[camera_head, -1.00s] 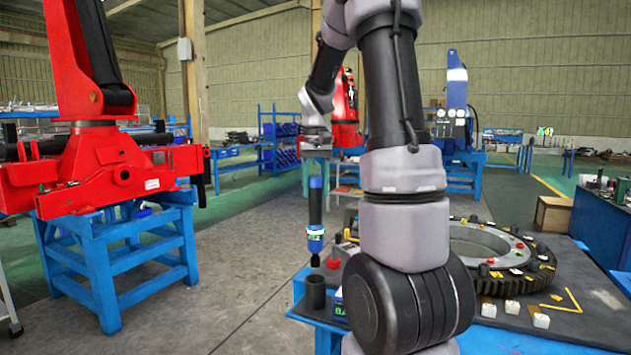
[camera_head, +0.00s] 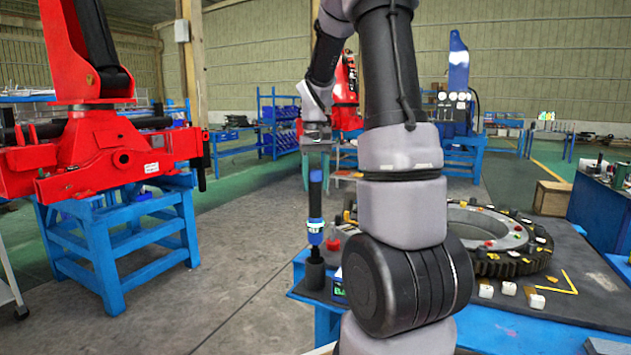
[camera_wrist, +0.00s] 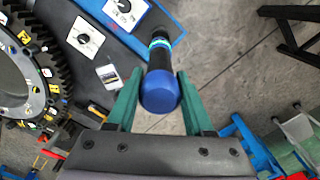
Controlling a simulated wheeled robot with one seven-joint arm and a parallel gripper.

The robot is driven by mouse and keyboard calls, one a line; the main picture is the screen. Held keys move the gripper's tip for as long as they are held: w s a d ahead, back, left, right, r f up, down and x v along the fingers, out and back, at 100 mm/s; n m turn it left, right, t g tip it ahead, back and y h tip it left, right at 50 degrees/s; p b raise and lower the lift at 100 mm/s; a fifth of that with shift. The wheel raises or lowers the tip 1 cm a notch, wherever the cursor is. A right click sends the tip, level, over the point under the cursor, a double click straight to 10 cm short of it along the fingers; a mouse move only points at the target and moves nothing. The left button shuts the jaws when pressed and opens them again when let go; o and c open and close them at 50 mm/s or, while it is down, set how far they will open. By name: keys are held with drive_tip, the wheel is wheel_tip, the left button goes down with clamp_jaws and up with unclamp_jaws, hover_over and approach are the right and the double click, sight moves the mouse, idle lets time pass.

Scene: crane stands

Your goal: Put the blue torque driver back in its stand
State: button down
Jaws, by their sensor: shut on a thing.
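The blue torque driver (camera_head: 315,205) hangs upright below my gripper (camera_head: 316,172). It has a dark body, a blue cap and a blue-and-white band near its lower end. In the wrist view, its round blue cap (camera_wrist: 159,93) lies between the green fingers of my gripper (camera_wrist: 158,76), which is shut on it. The stand, a dark cup (camera_head: 314,274), is at the near left corner of the blue table. The driver's lower end meets the cup's mouth; I cannot tell how far inside it is. The cup is hidden in the wrist view.
A large dark gear ring (camera_head: 500,262) with small tagged parts lies on the table (camera_head: 500,330), right of my arm. A red object (camera_head: 333,243) and a small box (camera_head: 338,284) stand close beside the cup.

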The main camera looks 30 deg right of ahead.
sight(316, 195)
drive_tip(key=shift+f, duration=4.55)
drive_tip(key=shift+c, duration=1)
unclamp_jaws()
drive_tip(key=shift+f, duration=0.1)
drive_tip(key=shift+r, duration=2.5)
wheel_tip(316, 195, up, 11)
drive_tip(key=shift+f, duration=0.1)
